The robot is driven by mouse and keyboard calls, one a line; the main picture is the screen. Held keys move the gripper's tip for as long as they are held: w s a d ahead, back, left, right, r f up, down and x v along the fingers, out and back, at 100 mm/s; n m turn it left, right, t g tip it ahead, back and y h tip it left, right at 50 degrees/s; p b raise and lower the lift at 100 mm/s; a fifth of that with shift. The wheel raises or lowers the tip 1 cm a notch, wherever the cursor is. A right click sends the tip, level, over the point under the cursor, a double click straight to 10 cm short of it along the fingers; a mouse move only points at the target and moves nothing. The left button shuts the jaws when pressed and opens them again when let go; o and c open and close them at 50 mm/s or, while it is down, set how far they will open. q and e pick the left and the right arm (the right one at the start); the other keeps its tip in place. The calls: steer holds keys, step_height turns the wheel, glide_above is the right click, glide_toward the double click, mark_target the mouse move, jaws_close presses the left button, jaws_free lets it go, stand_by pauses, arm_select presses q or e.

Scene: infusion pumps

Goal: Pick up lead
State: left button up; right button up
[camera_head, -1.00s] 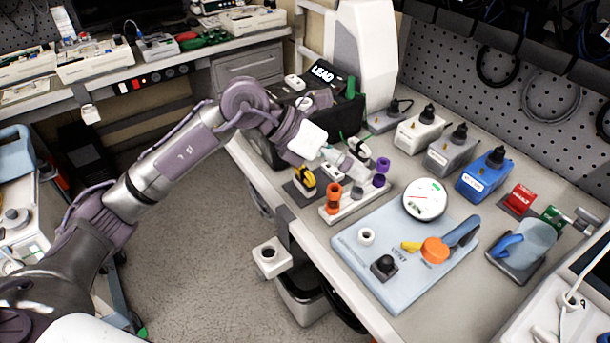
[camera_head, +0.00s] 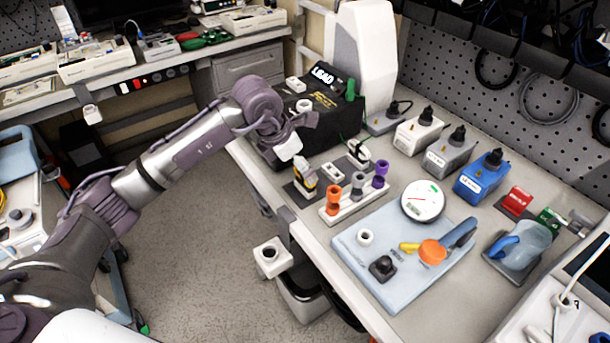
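A black box (camera_head: 318,125) with a "LEAD" sign (camera_head: 324,76) stands at the back left of the bench. A thin green cord runs down its right side toward a small white-and-black connector (camera_head: 357,153) on the bench. A yellow-and-black plug piece (camera_head: 305,186) stands on a dark base in front of the box. My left gripper (camera_head: 301,167) points down at the top of this yellow-and-black piece, close to or touching it. Its fingers blend with the piece, so I cannot tell whether they are open or shut. My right gripper is not in view.
A white rack (camera_head: 345,210) holds orange, grey and purple cylinders just right of the gripper. A pale blue board (camera_head: 360,265) with a round gauge (camera_head: 424,200) lies in front. Grey, white and blue boxes (camera_head: 483,178) line the back.

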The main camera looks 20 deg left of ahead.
arm_select(q)
steer(key=shift+p+x, duration=0.65)
steer(key=shift+x, duration=1.7)
steer(key=shift+d, duration=0.1)
steer(key=shift+c, duration=0.2)
steer(key=c, duration=1.1)
